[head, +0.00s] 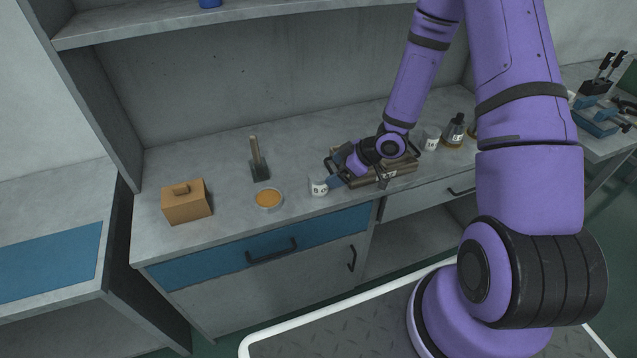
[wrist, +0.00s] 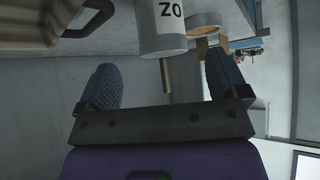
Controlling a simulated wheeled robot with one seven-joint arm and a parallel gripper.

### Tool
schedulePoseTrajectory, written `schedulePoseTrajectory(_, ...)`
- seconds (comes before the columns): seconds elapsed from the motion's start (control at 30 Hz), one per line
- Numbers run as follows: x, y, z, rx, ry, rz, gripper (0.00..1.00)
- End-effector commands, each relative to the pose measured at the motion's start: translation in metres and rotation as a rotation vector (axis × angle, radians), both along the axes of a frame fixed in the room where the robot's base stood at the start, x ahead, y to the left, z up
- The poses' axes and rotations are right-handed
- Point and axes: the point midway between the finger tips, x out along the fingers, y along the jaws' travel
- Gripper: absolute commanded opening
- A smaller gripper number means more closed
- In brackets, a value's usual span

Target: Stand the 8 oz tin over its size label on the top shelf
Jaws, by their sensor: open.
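A small white tin (head: 318,188) with dark print stands on the workbench near its front edge. In the wrist view, the white tin (wrist: 160,22) shows upside-down "OZ" lettering; its number is out of frame. I cannot read its size surely in the head view. My gripper (head: 334,182) is low over the bench, just right of the tin. Its two blue pads are spread apart in the wrist view (wrist: 162,75), with the tin beyond them and nothing held. A shelf (head: 180,27) crosses above the bench; no size label shows on its visible part.
A tan box (head: 187,203), a shallow dish of orange material (head: 268,198) and an upright wooden-handled tool (head: 258,168) stand left of the tin. Another white tin (head: 431,141) and a dark bottle (head: 455,130) stand farther right.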

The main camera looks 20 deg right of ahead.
Motion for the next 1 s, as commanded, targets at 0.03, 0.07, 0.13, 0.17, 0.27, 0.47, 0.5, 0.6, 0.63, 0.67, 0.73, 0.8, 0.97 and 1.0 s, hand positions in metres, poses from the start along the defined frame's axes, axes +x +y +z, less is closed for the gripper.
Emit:
schedulePoseTrajectory(0.03, 0.003, 0.005, -0.005, 0.0, 0.0, 0.003, 0.92)
schedulePoseTrajectory(0.07, 0.004, 0.006, -0.007, 0.0, -0.001, 0.002, 0.92)
schedulePoseTrajectory(0.13, 0.006, 0.01, -0.012, -0.001, 0.001, 0.0, 0.92)
schedulePoseTrajectory(0.17, 0.007, 0.011, -0.013, -0.001, 0.001, 0.0, 0.92)
schedulePoseTrajectory(0.27, 0.009, 0.014, -0.016, -0.001, 0.0, 0.001, 0.92)
schedulePoseTrajectory(0.47, 0.016, 0.03, -0.034, -0.002, 0.001, 0.002, 0.92)
schedulePoseTrajectory(0.5, 0.018, 0.034, -0.038, -0.002, 0.002, 0.003, 0.92)
schedulePoseTrajectory(0.6, 0.023, 0.039, -0.046, -0.003, 0.001, 0.001, 0.92)
schedulePoseTrajectory(0.63, 0.024, 0.041, -0.047, -0.003, 0.001, 0.001, 0.92)
schedulePoseTrajectory(0.67, 0.025, 0.042, -0.049, -0.002, 0.002, 0.001, 0.92)
schedulePoseTrajectory(0.73, 0.026, 0.044, -0.051, -0.003, 0.001, 0.001, 0.92)
schedulePoseTrajectory(0.8, 0.026, 0.044, -0.051, -0.003, 0.001, -0.001, 0.92)
schedulePoseTrajectory(0.97, 0.026, 0.044, -0.051, -0.003, 0.001, -0.001, 0.9)
schedulePoseTrajectory(1.0, 0.026, 0.044, -0.051, -0.003, 0.001, -0.001, 0.81)
